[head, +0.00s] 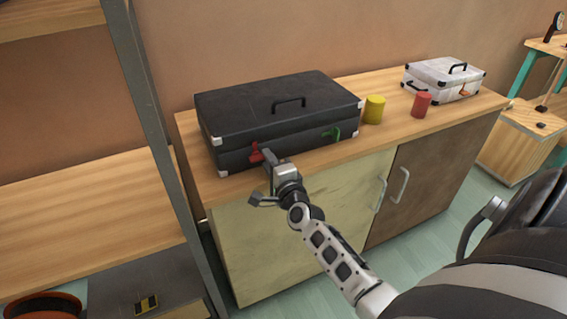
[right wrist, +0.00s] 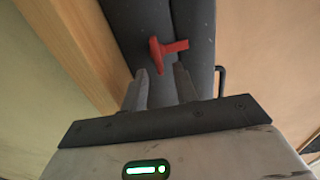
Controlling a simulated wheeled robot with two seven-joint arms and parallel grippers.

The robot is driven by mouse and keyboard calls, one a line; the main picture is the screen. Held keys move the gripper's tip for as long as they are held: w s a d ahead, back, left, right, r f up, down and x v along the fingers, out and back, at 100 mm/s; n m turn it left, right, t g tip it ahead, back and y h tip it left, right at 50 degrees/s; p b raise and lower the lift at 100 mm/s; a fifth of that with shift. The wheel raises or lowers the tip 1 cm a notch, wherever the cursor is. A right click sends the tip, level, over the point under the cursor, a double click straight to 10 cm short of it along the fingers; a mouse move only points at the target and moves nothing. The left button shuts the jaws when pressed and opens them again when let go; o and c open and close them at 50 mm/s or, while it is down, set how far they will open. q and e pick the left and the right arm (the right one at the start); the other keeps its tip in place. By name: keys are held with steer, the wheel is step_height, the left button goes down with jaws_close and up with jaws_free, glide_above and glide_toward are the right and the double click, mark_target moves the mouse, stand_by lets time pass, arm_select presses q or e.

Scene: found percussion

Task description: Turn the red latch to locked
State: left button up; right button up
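The red latch (head: 256,152) sits on the front face of the closed black case (head: 240,104), near its left end. My right gripper (head: 268,163) is at the case front, just beside the latch. In the right wrist view the red latch (right wrist: 167,49) shows as a T-shaped handle just beyond the fingertips. The fingers of my right gripper (right wrist: 160,78) are apart with nothing between them. Whether a fingertip touches the latch cannot be told. My left gripper is not in view.
The case stands on a wooden-topped cabinet (head: 190,182). A green latch (head: 335,134) is farther right on its front. A yellow cylinder (head: 374,109), a red cylinder (head: 421,105) and a white case (head: 443,77) stand to the right. A metal shelf post (head: 150,110) rises at left.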

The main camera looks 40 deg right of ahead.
steer(key=v, duration=1.4)
steer(key=shift+s+a, duration=0.2)
steer(key=shift+s, duration=0.05)
steer(key=shift+r, duration=0.1)
steer(key=s+a+f+n+g+y+p, duration=0.1)
steer(key=s+a+f+n+g+y, duration=0.1)
steer(key=s+a+n, duration=0.3)
steer(key=s+a+f+n+g+y+p, duration=0.2)
steer(key=s+a+n+g+y, duration=0.2)
steer(key=a+n, duration=0.9)
steer(key=n+g+y, duration=0.1)
steer(key=n, duration=0.4)
steer(key=shift+s+a, duration=0.35)
steer(key=shift+a, duration=0.05)
